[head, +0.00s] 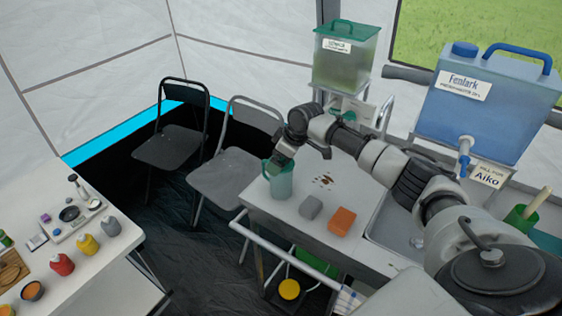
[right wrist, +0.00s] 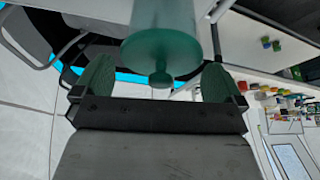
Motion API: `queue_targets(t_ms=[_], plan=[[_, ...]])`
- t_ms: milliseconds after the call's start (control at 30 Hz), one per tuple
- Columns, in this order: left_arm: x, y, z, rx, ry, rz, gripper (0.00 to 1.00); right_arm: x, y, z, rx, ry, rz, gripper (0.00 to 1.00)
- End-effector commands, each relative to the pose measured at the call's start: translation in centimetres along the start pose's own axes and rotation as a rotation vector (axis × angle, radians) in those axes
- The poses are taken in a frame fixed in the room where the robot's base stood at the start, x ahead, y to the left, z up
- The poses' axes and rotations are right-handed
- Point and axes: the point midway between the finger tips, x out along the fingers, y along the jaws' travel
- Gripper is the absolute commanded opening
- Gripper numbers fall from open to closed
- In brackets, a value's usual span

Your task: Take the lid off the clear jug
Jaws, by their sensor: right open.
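The clear jug (head: 280,183), a see-through teal-green vessel with a handle on its left, stands upright near the left end of the worktop. Its green lid (right wrist: 160,49), with a small round knob (right wrist: 160,78), shows in the right wrist view, seated on the jug. My right gripper (head: 279,160) is just above the jug, pointing down at it. In the right wrist view its two green-padded fingers (right wrist: 159,66) are apart, one on each side of the knob, with gaps between. In the head view the lid is mostly hidden by the gripper. My left gripper is not in view.
A grey block (head: 311,207) and an orange sponge (head: 342,221) lie right of the jug. Dark crumbs (head: 323,181) are behind them. A sink (head: 393,225) and a blue water container (head: 480,105) are right. Folding chairs (head: 228,172) stand left, beyond the worktop edge.

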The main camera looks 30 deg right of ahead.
Motion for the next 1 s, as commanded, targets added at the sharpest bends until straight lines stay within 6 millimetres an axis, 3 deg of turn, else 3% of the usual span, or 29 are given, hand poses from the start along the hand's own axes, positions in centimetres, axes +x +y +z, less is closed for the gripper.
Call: queue_targets(t_ms=[67,300,733,1000], plan=[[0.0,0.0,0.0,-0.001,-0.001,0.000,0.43,0.0,0.0,0.0,0.000,0.000,0.000,1.00],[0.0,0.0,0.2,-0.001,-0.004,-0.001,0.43,0.0,0.0,0.0,0.000,0.000,0.000,0.63],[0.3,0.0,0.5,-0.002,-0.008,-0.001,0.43,-0.6,0.0,-0.2,-0.001,0.001,0.000,0.62],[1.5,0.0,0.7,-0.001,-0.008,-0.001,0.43,-3.9,0.1,-1.7,-0.002,0.004,0.002,0.62]])
